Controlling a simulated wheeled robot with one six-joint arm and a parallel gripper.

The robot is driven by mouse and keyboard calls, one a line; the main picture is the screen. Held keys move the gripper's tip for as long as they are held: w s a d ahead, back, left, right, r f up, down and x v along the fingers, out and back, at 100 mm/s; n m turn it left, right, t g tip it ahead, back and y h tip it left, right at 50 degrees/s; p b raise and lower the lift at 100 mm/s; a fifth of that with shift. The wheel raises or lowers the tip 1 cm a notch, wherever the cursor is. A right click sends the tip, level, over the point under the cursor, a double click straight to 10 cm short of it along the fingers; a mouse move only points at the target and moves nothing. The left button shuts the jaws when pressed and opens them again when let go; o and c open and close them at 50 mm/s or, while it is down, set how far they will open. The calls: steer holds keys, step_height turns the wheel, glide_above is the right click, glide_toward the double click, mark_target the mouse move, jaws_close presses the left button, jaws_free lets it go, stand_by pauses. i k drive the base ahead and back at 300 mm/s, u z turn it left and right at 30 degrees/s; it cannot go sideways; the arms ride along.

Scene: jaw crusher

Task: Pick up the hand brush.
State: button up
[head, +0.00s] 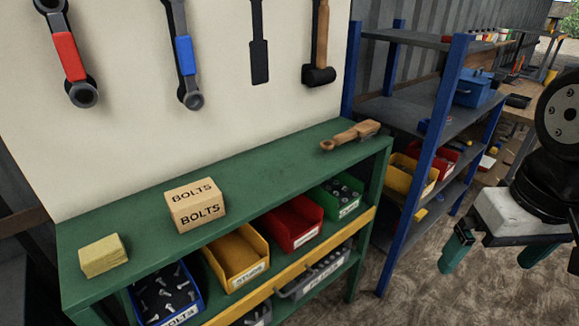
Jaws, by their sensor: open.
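The hand brush (350,135) has a brown wooden handle and body. It lies on the green bench top near its right end, with the narrower handle pointing to the lower left. Its bristles are not clear from here. My gripper (497,258) is at the right edge of the head view, with its teal fingers spread apart and empty, pointing down. It is to the right of the bench and well apart from the brush.
A BOLTS box (195,204) and a yellow block (103,255) stand on the bench's left part. Colored bins sit below. Tools hang on the pale board behind. A blue-post shelf (450,80) rises right of the bench. The bench top around the brush is clear.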

mark_target(361, 131)
steer(key=z, duration=0.05)
steer(key=k, duration=0.6)
steer(key=z, duration=0.8)
steer(key=i, duration=1.3)
steer(key=u, duration=0.55)
steer(key=i, duration=0.6)
steer(key=u, duration=0.45)
